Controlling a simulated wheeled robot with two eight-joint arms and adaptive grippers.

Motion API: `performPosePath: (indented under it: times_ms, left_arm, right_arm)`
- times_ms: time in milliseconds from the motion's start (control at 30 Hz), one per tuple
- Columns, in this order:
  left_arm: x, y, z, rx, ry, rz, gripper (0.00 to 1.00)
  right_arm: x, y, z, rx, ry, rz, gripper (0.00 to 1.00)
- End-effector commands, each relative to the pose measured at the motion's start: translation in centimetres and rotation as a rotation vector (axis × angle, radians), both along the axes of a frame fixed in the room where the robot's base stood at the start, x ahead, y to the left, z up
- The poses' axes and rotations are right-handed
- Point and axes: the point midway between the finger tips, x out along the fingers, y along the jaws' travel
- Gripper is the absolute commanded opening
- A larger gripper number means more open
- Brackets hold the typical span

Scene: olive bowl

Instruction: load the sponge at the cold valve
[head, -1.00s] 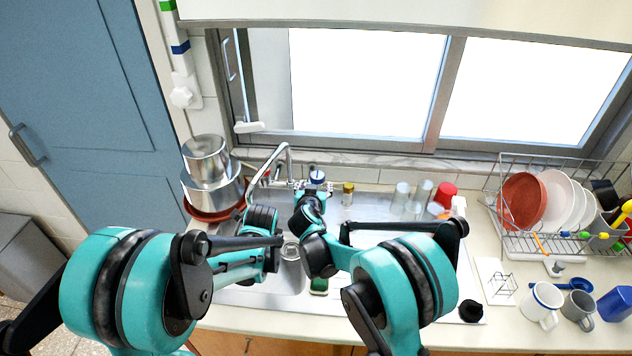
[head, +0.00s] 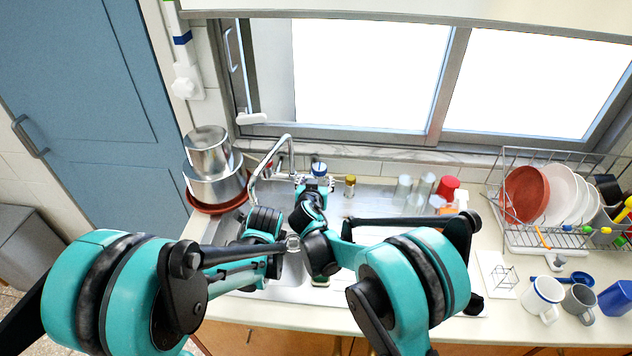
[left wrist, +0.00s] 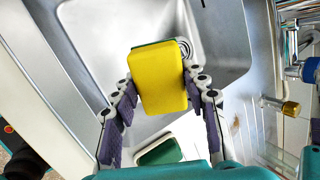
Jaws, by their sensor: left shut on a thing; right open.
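A yellow sponge (left wrist: 158,82) with a green edge fills the middle of the left wrist view. My left gripper (left wrist: 160,92) is shut on it, one finger on each side, above the sink. In the head view the sponge cannot be made out behind my arms. The blue-capped cold valve (head: 319,168) is at the back of the sink, right of the spout; it also shows at the right in the left wrist view (left wrist: 310,70). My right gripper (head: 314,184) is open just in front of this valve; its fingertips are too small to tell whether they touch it.
The steel sink (head: 375,198) has a curved spout (head: 268,160) and a yellow-topped fitting (head: 350,183). Pots (head: 212,170) stand left. Glasses (head: 403,190) and a red cup (head: 447,187) stand right. A dish rack (head: 535,240) is farther right. A green pad (left wrist: 160,152) lies near the sink's edge.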

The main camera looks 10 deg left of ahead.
Motion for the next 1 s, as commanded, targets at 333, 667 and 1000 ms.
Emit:
performPosePath:
  times_ms: [333, 667, 1000]
  left_arm:
    - [-2.8, -1.1, 0.0, 0.000, 0.000, -0.001, 0.21]
    - [-4.4, -1.8, 0.0, 0.000, -0.001, -0.001, 0.21]
    - [-4.4, -1.8, 0.0, 0.000, 0.000, -0.001, 0.21]
  right_arm:
    - [0.0, 0.0, 0.0, 0.000, 0.000, 0.000, 0.63]
    - [0.0, 0.0, 0.1, 0.000, 0.000, 0.000, 0.63]
    - [0.0, 0.0, 0.1, 0.000, 0.000, 0.000, 0.63]
